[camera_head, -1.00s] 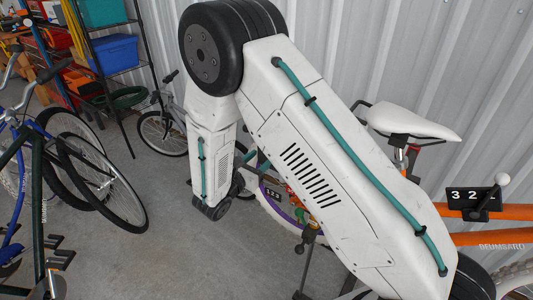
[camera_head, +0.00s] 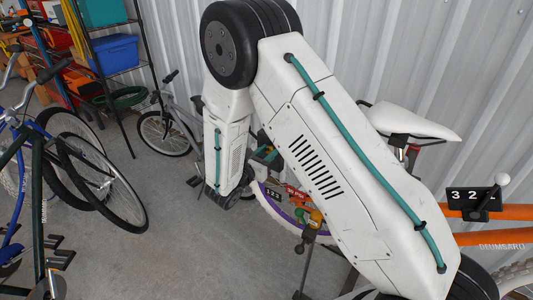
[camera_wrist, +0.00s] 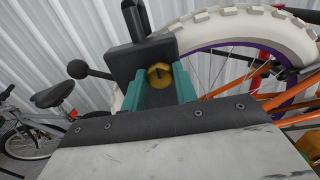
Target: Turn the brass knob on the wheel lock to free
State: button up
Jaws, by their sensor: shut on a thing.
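In the wrist view, the brass knob (camera_wrist: 160,75) sits between the two teal fingers of my gripper (camera_wrist: 162,90). The fingers are shut on its sides, and a short dark mark shows on its face. The black body of the wheel lock (camera_wrist: 139,57) is behind and above it, beside the pale knobbly tyre (camera_wrist: 235,28). A black post stands up from the lock, and a black ball on a rod (camera_wrist: 77,69) sticks out to the left. In the head view, my arm covers much of the area, and I cannot make out the knob there.
An orange bike (camera_head: 500,212) stands against the corrugated wall at right, with a white saddle (camera_head: 412,121) and a black number block (camera_head: 473,200). More bikes stand at left (camera_head: 100,180). A shelf holds a blue bin (camera_head: 108,54). The concrete floor (camera_head: 180,230) is clear between.

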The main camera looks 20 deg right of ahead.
jog(key=m, duration=0.4)
jog(key=shift+m, duration=0.4)
jog(key=m, duration=0.4)
jog(key=shift+m, duration=0.3)
jog(key=m, duration=0.4)
jog(key=shift+m, duration=2.2)
jog(key=o, duration=1)
jog(key=shift+a, duration=0.1)
jog(key=shift+c, duration=0.2)
